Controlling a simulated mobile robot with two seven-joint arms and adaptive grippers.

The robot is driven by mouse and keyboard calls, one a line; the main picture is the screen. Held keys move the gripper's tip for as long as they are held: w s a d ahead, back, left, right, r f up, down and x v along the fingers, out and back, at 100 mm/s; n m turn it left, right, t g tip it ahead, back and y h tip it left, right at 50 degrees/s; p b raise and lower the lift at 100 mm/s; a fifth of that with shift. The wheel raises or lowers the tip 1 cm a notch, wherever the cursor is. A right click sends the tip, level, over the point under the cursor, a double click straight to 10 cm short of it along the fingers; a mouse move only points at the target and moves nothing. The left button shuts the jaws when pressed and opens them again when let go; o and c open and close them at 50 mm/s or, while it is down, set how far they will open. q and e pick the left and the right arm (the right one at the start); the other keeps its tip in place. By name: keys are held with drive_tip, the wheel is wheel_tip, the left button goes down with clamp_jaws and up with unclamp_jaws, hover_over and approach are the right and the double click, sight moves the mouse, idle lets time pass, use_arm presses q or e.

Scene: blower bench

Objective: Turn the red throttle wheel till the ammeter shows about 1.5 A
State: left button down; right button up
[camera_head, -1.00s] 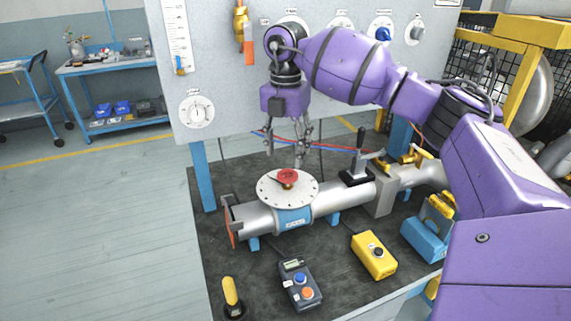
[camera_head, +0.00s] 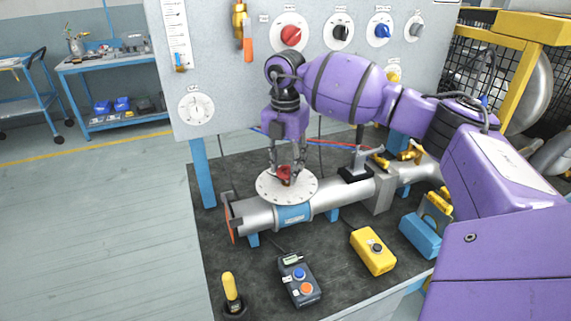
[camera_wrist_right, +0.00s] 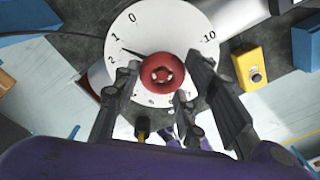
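The red throttle wheel (camera_head: 286,178) sits at the centre of a white round scale plate (camera_head: 268,189) on top of the grey pipe. It also shows in the right wrist view (camera_wrist_right: 162,73), with a black pointer near the 1 mark on the plate. My right gripper (camera_head: 286,170) is right above the wheel, pointing down. In the wrist view its fingers (camera_wrist_right: 163,76) are open, one on each side of the wheel, with gaps visible. A round white gauge (camera_head: 196,108), possibly the ammeter, is on the panel; its reading is too small to tell. My left gripper is not in view.
The panel holds a red knob (camera_head: 290,37), a black knob (camera_head: 340,33) and a blue knob (camera_head: 381,31). A dark button box (camera_head: 299,280) and a yellow box (camera_head: 373,252) lie in front on the bench.

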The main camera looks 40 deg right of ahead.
drive_tip(key=shift+w+r, duration=0.1)
drive_tip(key=shift+c, duration=0.5)
drive_tip(key=shift+n, duration=0.4)
